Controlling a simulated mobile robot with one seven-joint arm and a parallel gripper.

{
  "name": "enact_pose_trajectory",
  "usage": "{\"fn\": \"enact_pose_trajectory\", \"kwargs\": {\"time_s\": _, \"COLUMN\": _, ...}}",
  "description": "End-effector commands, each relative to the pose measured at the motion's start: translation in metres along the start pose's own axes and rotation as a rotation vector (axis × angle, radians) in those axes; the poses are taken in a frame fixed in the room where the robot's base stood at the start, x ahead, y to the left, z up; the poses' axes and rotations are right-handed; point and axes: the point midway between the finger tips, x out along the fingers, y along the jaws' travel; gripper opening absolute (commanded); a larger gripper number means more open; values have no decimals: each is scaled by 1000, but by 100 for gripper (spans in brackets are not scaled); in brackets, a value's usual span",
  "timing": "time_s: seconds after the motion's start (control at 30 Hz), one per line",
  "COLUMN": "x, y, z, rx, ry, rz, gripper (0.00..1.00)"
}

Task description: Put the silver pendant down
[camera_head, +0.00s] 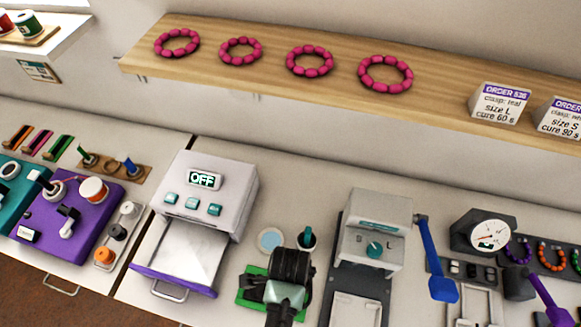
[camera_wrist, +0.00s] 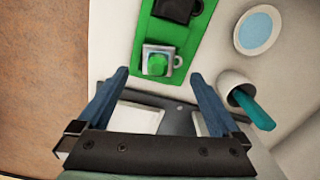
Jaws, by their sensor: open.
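A small silver square piece with a green round centre and a loop on its right side, seemingly the silver pendant (camera_wrist: 148,50), lies on a green mat (camera_wrist: 140,35) in the wrist view. My gripper (camera_wrist: 159,76) is open, with its two blue fingers spread at either side below the piece. Nothing shows held between them. In the head view my dark arm end (camera_head: 287,270) stands over the green mat (camera_head: 247,302) and hides the piece.
A black piece (camera_wrist: 178,9) lies farther up the mat. A pale blue dish (camera_head: 270,240) and a cup with a teal tool (camera_head: 307,240) stand behind. An oven marked OFF (camera_head: 208,170) with an open tray is left; a grey press (camera_head: 375,225) is right. Pink bracelets line the shelf (camera_head: 215,65).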

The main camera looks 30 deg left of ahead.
Motion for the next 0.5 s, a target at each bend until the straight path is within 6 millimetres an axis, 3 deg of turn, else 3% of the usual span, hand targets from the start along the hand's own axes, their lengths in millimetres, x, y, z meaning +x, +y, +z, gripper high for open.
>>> {"fn": "enact_pose_trajectory", "kwargs": {"time_s": 0.23, "x": 14, "y": -1, "z": 0, "rx": -1, "ry": 0, "rz": 0, "gripper": 100}}
{"fn": "enact_pose_trajectory", "kwargs": {"time_s": 0.5, "x": 47, "y": -4, "z": -1, "rx": -1, "ry": 0, "rz": 0, "gripper": 100}}
